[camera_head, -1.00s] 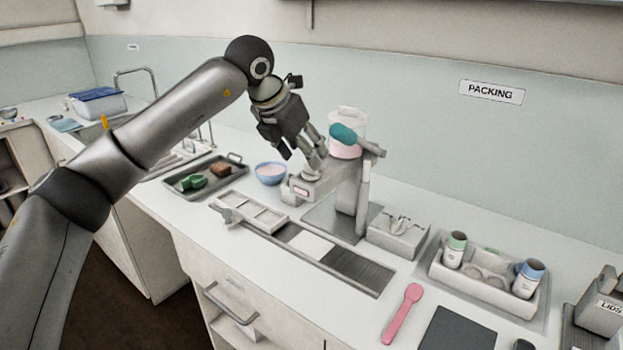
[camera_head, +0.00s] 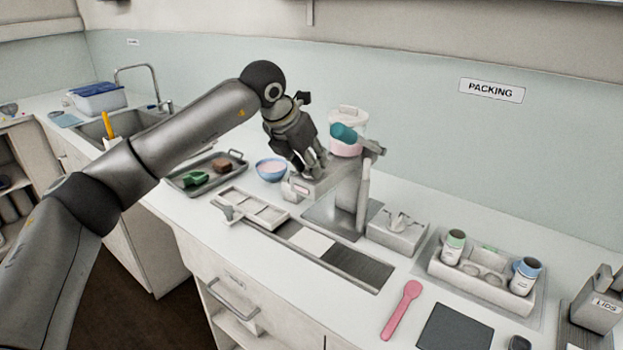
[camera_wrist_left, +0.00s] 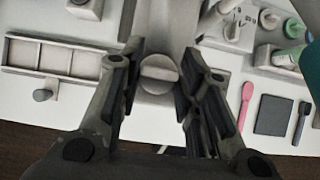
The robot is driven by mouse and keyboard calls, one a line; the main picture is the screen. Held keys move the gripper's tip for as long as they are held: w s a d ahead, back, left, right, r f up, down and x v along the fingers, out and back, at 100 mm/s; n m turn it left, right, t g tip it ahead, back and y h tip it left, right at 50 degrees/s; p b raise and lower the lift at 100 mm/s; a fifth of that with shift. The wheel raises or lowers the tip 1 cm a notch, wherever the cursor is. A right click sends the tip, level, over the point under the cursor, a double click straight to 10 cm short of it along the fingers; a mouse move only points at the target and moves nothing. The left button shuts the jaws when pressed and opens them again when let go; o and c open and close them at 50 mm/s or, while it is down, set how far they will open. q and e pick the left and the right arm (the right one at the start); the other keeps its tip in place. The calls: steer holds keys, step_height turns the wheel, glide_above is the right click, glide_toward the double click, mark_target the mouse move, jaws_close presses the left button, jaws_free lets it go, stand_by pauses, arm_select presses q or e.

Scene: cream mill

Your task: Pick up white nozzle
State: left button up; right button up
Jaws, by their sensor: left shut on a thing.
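The white nozzle (camera_wrist_left: 158,76) shows in the left wrist view as a round pale piece with a raised bar across its top. It lies between the two fingers of my left gripper (camera_wrist_left: 158,82), one finger against each side. In the head view my left gripper (camera_head: 312,174) points down at the front arm of the cream mill (camera_head: 347,192), and its fingers hide the nozzle there. The gripper is shut on the nozzle, at the top of that arm. I cannot tell whether the nozzle is still seated. My right gripper is not in view.
A blue bowl (camera_head: 271,169), a dark tray (camera_head: 222,183) and a divided white tray (camera_head: 252,208) lie left. A pink spoon (camera_head: 402,310) lies in front.

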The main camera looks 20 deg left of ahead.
mark_target(309, 173)
arm_select(q)
steer(key=shift+r, duration=0.1)
steer(key=shift+c, duration=1)
step_height(309, 173, up, 10)
steer(key=b, duration=0.1)
